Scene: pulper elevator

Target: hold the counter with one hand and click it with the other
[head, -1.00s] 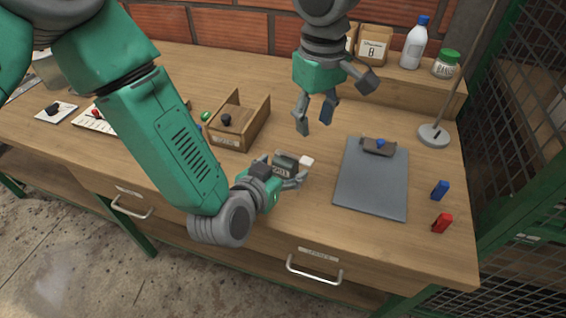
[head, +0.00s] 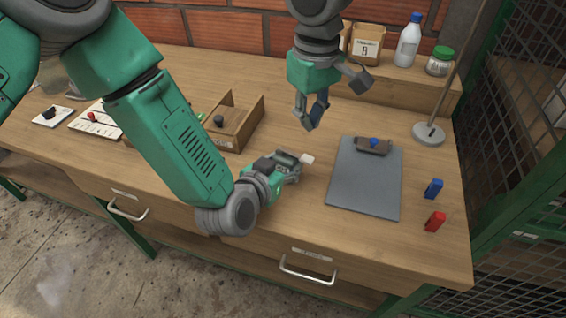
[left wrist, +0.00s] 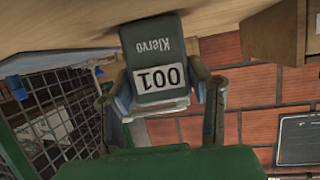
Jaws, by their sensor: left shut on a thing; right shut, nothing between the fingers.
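My left gripper (head: 287,164) is shut on a small dark grey counter (head: 283,158) and holds it over the front middle of the bench. In the left wrist view the counter (left wrist: 154,60) sits between both fingers. Its "Klervo" name and white number window appear upside down there. A white piece, which looks like the counter's button (head: 307,159), sticks out to the right in the head view. My right gripper (head: 311,119) points down, shut and empty. It is above and beyond the counter in the picture, apart from it.
An open wooden box (head: 241,133) stands left of the counter. A metal stand (head: 429,134) is at the right edge.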

